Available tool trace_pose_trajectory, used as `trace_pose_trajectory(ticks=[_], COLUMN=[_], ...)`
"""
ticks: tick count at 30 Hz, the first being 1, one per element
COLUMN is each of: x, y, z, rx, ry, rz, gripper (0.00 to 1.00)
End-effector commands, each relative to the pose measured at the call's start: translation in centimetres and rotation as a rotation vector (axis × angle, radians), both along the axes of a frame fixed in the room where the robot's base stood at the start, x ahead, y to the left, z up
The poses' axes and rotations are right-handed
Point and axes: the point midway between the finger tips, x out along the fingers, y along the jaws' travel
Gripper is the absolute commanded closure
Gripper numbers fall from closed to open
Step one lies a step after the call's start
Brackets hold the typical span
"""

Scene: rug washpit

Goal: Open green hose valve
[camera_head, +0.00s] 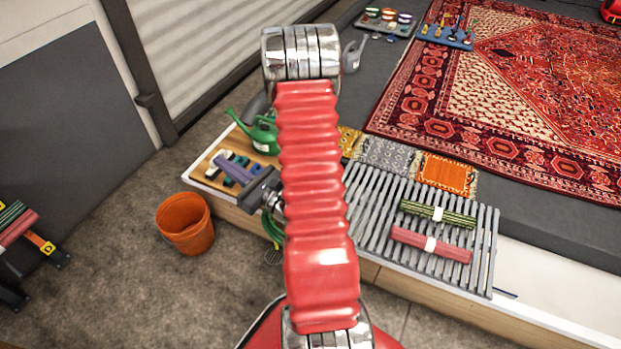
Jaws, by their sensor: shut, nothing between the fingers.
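A loop of green hose (272,226) hangs at the front side of the low platform, just left of my red arm. Right above it, a dark grey block with a shiny metal fitting (262,190) sticks out from behind the arm. I cannot tell whether this block is the valve's handle or part of my gripper. My arm stands upright through the middle of the view and covers what lies behind it.
An orange bucket (185,224) stands on the floor left of the hose. A green watering can (261,135) and several brushes sit on the platform's left end. A slatted rack (365,215) with two rolled textiles lies right of my arm, before a large red rug (500,90).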

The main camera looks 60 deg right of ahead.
Motion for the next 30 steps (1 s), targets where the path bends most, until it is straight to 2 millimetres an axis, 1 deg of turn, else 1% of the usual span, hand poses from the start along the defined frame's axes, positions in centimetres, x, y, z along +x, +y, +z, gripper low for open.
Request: trace_pose_trajectory(ticks=[1,2,3,8,9,11,12,14,15,18,21,24,27,30], x=[0.8,1.1,1.4,1.7,1.5,1.1,0.7,0.0,-0.6,-2.3,-4.2,-6.3,-8.5,-10.6], y=[2.2,3.4,5.1,11.8,13.4,15.8,17.4,19.6,21.0,24.2,27.0,29.2,30.9,32.0], z=[1.5,2.1,3.0,6.0,6.6,7.4,7.9,8.5,8.8,9.4,9.8,9.9,9.8,9.5], rx=[-0.029,-0.044,-0.065,-0.166,-0.195,-0.241,-0.273,-0.324,-0.36,-0.457,-0.562,-0.676,-0.799,-0.931], ry=[-0.009,-0.011,-0.014,-0.019,-0.019,-0.018,-0.019,-0.016,-0.016,-0.011,-0.007,-0.001,0.004,0.008], rz=[0.076,0.12,0.181,0.413,0.469,0.553,0.608,0.689,0.742,0.87,0.99,1.105,1.21,1.305], gripper=[1.0,1.0,1.0,1.0,1.0,1.0,1.0,1.0,1.0,1.0,1.0,1.0,1.0,1.0])
